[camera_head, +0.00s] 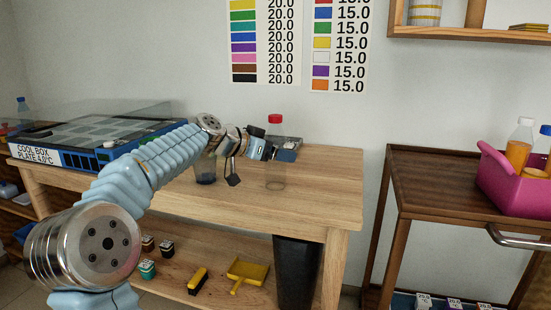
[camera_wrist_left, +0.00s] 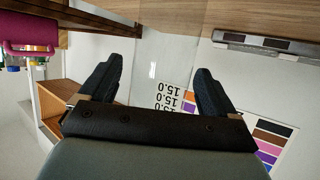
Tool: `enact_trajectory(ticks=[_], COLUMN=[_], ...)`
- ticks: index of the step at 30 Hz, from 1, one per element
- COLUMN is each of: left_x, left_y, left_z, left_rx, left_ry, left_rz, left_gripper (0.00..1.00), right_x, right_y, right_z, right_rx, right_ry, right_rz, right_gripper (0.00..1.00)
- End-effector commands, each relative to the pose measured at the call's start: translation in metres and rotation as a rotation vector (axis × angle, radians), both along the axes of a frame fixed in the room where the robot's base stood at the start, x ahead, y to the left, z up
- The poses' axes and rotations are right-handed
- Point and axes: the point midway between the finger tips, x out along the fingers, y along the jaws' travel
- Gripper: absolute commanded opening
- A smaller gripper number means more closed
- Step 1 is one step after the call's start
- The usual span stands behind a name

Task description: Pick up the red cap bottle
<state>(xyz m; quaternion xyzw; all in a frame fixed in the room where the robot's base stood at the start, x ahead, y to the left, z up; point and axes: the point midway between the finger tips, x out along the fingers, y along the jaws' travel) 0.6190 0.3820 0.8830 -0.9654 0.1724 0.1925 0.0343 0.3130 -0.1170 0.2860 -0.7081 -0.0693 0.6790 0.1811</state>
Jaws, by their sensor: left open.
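The red cap bottle stands upright on the wooden table, with its red cap (camera_head: 275,119) on top and a clear body (camera_head: 275,178). My left gripper (camera_head: 268,150) is at the left side of the bottle, at the height of its upper body. In the left wrist view, which is upside down, my open left gripper (camera_wrist_left: 158,70) has one finger to each side of the clear bottle body (camera_wrist_left: 170,45). The jaws are apart and not closed on it. How deep the bottle sits between the fingers cannot be told. My right gripper is not in view.
A grey-blue device (camera_head: 288,150) sits behind the bottle. A dark-based clear container (camera_head: 205,175) stands left of it, partly behind my arm. A cool box plate (camera_head: 75,155) fills the table's left. A pink carrier (camera_head: 520,190) is on the right cart. The table's front right is clear.

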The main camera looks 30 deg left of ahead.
Motion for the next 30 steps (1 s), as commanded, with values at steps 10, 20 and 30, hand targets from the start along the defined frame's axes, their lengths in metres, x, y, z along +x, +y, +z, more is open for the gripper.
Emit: enact_trajectory(ticks=[10, 20, 30], left_x=[0.0046, 0.0044, 0.0044], left_y=[-0.0018, -0.0016, -0.0017], left_z=[-0.0019, -0.0018, 0.0013], left_rx=[0.0, 0.0, 0.0], left_ry=[-0.001, -0.001, -0.003], left_rz=[0.0, 0.0, 0.001], left_gripper=[0.81, 0.3, 0.14], right_x=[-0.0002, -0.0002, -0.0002], right_y=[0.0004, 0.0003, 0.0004], right_z=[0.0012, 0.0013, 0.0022], right_rx=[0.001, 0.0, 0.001], right_ry=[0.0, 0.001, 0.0], right_rz=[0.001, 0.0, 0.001], right_gripper=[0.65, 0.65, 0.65])
